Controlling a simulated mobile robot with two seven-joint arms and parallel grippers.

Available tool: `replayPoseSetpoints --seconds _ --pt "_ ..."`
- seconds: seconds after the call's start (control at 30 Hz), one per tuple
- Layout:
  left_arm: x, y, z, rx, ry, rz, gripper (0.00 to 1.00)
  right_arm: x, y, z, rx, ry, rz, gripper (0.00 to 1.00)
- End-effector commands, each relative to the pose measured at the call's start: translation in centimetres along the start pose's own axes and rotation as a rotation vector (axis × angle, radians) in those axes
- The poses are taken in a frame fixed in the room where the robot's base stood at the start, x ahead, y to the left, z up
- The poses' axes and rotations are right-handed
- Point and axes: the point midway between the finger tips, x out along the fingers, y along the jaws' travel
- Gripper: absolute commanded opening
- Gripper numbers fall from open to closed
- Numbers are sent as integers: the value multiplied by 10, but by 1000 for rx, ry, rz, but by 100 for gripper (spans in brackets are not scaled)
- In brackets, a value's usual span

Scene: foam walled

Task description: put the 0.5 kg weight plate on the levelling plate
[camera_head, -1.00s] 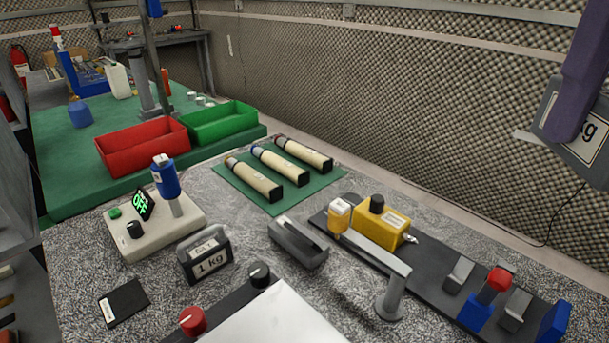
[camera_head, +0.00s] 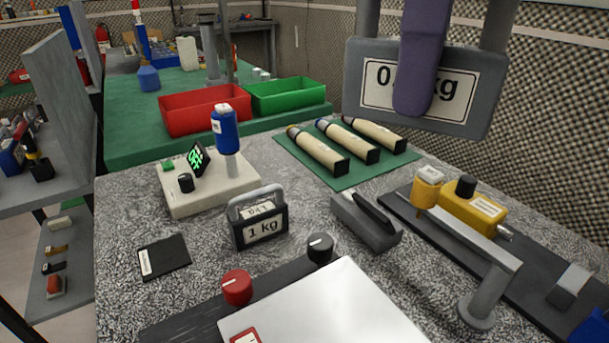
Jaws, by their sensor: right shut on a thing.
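The grey weight plate (camera_head: 360,115) hangs upright in the upper right, high in front of the foam wall. Its label starts with 0 and ends in kg; the middle is hidden by a purple finger. My right gripper (camera_head: 415,100) is shut on this plate, with the purple finger across its face. I cannot tell for sure which thing is the levelling plate. A flat silver plate (camera_head: 325,315) lies at the front, cut by the lower edge, and a thin black labelled plate (camera_head: 164,256) lies at the front left. Both look bare. My left gripper is not in view.
A 1 kg weight (camera_head: 262,230) stands between the black plate and a dark grey holder (camera_head: 366,222). Red (camera_head: 237,287) and black (camera_head: 320,248) knobs rise beside the silver plate. A grey post with an arm (camera_head: 478,305) stands at the right.

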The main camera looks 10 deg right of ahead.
Motion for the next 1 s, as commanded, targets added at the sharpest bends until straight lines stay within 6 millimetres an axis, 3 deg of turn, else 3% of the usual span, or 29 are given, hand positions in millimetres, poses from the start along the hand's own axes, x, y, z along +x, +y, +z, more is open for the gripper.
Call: replayPoseSetpoints --seconds 0.2,0.47,1.0 --pt "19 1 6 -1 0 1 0 16 9 6 380 -3 1 0" --pt "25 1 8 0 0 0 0 29 14 8 562 2 3 0" --pt "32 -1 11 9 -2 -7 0 161 14 8 568 1 2 0"
